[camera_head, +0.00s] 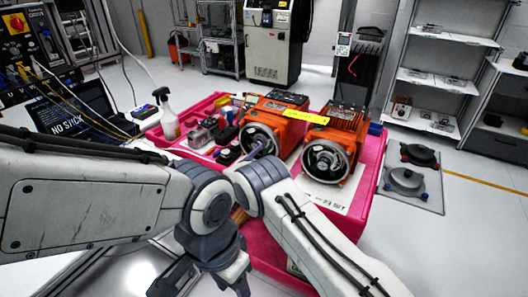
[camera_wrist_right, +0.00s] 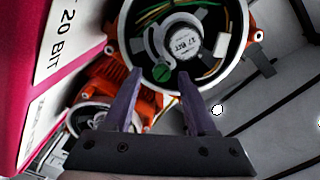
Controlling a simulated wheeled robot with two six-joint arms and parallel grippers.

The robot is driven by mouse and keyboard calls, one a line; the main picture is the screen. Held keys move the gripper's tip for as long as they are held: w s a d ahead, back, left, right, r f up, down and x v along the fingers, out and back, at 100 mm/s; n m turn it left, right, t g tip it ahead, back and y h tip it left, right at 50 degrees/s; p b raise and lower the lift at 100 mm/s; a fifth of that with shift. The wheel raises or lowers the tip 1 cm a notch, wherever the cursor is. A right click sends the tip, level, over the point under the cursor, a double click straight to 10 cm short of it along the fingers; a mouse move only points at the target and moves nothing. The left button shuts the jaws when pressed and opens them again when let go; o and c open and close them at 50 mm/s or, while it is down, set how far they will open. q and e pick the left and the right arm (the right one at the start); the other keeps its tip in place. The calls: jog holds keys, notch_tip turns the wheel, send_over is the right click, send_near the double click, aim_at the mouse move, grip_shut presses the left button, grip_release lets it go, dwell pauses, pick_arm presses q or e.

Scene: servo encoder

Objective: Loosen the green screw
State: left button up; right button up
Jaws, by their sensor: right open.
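The green screw (camera_wrist_right: 162,70) shows in the right wrist view, inside the round housing of an encoder (camera_wrist_right: 195,42) on an orange motor. My right gripper (camera_wrist_right: 160,74) is open. Its two purple fingers appear on either side of the screw in the picture; whether they touch it, I cannot tell. In the head view my right gripper (camera_head: 258,150) is at the left orange motor (camera_head: 276,108), mostly hidden behind my arms, and the screw cannot be made out. My left gripper (camera_head: 205,275) hangs dark at the bottom, away from the motors, with its fingertips partly cut off.
A second orange motor (camera_head: 345,122) with a round encoder (camera_head: 326,160) stands to the right. The motors are on a pink-red table (camera_head: 368,178). A spray bottle (camera_head: 168,117) and small tools are left. A monitor (camera_head: 82,117) stands further left.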

jog(key=shift+a, duration=0.1)
jog(key=shift+c, duration=0.7)
jog(key=shift+w, duration=0.1)
grip_shut()
jog(key=n+b, duration=0.2)
jog(key=n, duration=0.1)
jog(key=n+b, duration=0.1)
jog(key=n, duration=0.3)
jog(key=shift+b, duration=0.4)
jog(key=n, duration=0.3)
jog(key=shift+r+n, duration=0.1)
jog(key=shift+n, duration=0.3)
jog(key=n, duration=0.4)
jog(key=shift+r+n, duration=0.1)
jog(key=shift+n, duration=0.3)
